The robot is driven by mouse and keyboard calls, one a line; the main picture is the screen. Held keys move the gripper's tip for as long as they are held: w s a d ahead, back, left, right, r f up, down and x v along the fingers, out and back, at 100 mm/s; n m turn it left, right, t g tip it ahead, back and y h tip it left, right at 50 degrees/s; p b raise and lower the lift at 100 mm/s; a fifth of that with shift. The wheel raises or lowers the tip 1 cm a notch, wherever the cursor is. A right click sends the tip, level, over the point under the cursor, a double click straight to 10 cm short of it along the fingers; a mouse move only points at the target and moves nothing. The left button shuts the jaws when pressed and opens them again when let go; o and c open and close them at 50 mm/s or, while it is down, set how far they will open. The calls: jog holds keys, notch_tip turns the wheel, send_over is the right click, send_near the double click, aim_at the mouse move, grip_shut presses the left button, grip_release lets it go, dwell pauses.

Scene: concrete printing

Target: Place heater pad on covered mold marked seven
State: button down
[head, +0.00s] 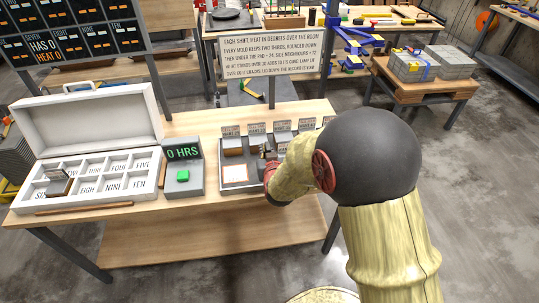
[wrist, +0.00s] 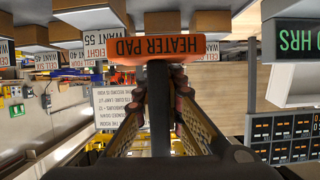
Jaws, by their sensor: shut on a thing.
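In the head view my gripper (head: 268,163) is at the tray on the bench, and my arm hides part of the tray; the pad is not clear there. A brown block with a grey tag (head: 58,184) stands in the lower row of the white case, between the labels for six and eight. I cannot read a seven on it. Brown blocks with cell labels stand in the tray; the label reading want 55 (wrist: 97,40) shows near the pad.
The open white case (head: 120,195) has numbered compartments. A grey box with a green button and "0 HRS" display (head: 183,172) stands between case and tray (head: 225,187). A signboard (head: 268,56) rises behind the tray. A wooden strip (head: 85,209) lies before the case.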

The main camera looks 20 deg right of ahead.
jog(key=w+d+f+b, duration=0.1)
jog(key=w+f, duration=0.1)
jog(key=w+d+f, duration=0.1)
jog(key=w+f, duration=0.1)
jog(key=w, duration=0.1)
jog(key=w+d+f+b, duration=0.1)
jog(key=w+f, duration=0.2)
jog(key=shift+w+d+b, duration=0.1)
jog(key=shift+d+b, duration=0.15)
jog(key=shift+b, duration=0.05)
jog(key=shift+w+d+f, duration=0.1)
jog(key=shift+w+f, duration=0.05)
jog(key=shift+f, duration=0.15)
jog(key=shift+f+b, duration=0.7)
jog(key=shift+f, duration=0.8)
jog(key=c, duration=2.4)
grip_release()
jog(key=shift+f, duration=0.3)
jog(key=o, duration=0.5)
jog(key=shift+r, duration=0.1)
